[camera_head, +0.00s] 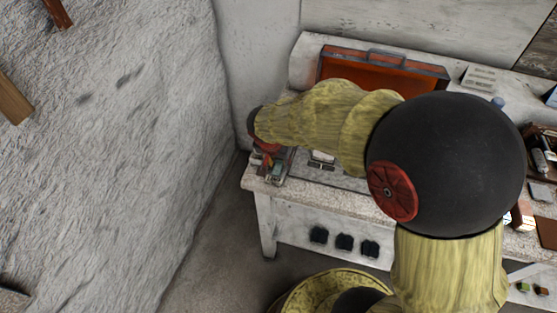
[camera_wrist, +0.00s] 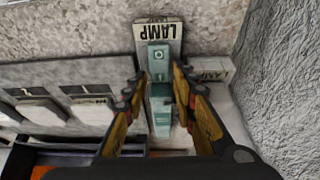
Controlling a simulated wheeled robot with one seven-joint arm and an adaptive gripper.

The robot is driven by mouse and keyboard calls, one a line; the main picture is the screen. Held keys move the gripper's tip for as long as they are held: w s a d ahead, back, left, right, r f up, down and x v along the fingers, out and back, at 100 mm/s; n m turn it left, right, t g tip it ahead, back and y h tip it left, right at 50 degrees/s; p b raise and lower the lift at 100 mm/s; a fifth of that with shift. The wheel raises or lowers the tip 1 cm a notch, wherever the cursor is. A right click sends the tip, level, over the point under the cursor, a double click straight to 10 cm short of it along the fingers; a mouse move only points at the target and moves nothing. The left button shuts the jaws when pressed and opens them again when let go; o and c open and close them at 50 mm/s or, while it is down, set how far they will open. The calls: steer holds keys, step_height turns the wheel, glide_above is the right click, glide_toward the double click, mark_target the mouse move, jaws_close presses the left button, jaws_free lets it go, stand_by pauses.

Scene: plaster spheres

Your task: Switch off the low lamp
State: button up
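A pale block labelled LAMP (camera_wrist: 158,31) with a teal switch (camera_wrist: 159,60) shows in the middle of the wrist view. A circle mark is on the switch's far end. I cannot tell which one belongs to the low lamp. My gripper (camera_wrist: 160,76) is open, one finger on each side of the teal switch, with small gaps visible. In the head view my gripper (camera_head: 268,163) is at the bench's left end, its fingertips hard to make out.
The white bench (camera_head: 257,184) stands against the back wall, with an orange-red panel (camera_head: 372,70) behind my arm. A rough plaster wall (camera_wrist: 285,70) is close on the right. Dark knobs (camera_head: 343,242) line the bench front.

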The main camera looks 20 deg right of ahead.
steer(key=v, duration=1.2)
steer(key=s+d+r+n, duration=0.1)
steer(key=s+r+n, duration=0.1)
steer(key=s, duration=0.4)
steer(key=s+r+n+t+y, duration=0.1)
steer(key=s+r+n, duration=0.1)
steer(key=s+r, duration=0.2)
steer(key=s+d+r+n+t+y+p, duration=0.1)
steer(key=s+r+n, duration=0.2)
steer(key=s, duration=0.5)
steer(key=shift+s+d, duration=0.15)
steer(key=shift+d, duration=0.15)
